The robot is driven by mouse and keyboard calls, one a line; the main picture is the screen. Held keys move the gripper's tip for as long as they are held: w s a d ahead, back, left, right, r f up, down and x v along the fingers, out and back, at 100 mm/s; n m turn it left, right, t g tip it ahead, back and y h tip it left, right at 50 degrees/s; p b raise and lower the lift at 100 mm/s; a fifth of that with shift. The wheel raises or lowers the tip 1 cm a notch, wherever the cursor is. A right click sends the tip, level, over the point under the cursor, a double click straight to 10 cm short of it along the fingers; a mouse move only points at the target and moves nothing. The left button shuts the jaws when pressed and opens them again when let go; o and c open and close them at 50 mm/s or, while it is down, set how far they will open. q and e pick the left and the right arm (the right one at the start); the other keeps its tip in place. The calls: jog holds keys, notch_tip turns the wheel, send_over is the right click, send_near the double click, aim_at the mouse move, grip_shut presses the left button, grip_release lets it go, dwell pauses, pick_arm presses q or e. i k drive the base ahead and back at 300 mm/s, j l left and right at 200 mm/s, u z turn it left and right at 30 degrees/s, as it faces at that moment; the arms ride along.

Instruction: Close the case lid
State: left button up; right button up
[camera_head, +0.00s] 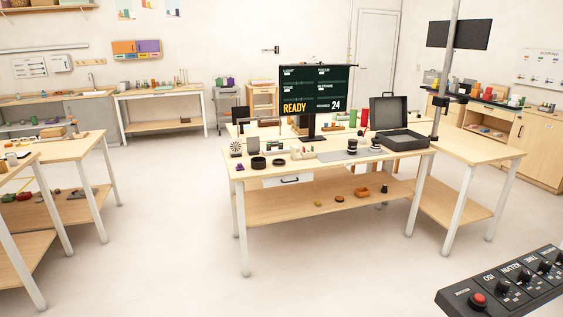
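A dark grey case (402,140) sits at the right end of the table in the middle of the room. Its lid (388,112) stands raised, roughly upright, at the back of the case. The inside of the case looks dark, and I cannot tell what is in it. Neither of my grippers shows in this view.
The table (262,172) also carries a monitor (314,95) reading "READY" and several small items. A control panel (505,285) with knobs and a red button is close at lower right. Another table (75,148) stands at left. Floor (170,240) between them is clear.

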aim_at(389, 113)
jog(key=i+j, duration=0.1)
jog(key=i, duration=0.5)
jog(key=i+j, duration=0.1)
jog(key=i, duration=0.45)
jog(key=i+j, duration=0.15)
jog(key=i, duration=0.45)
jog(key=i+l+z, duration=0.35)
jog(key=i, duration=0.25)
jog(key=i+z, duration=0.4)
jog(key=i, duration=0.2)
jog(key=i+j+z, duration=0.1)
jog(key=i+z, duration=0.25)
jog(key=i, duration=0.25)
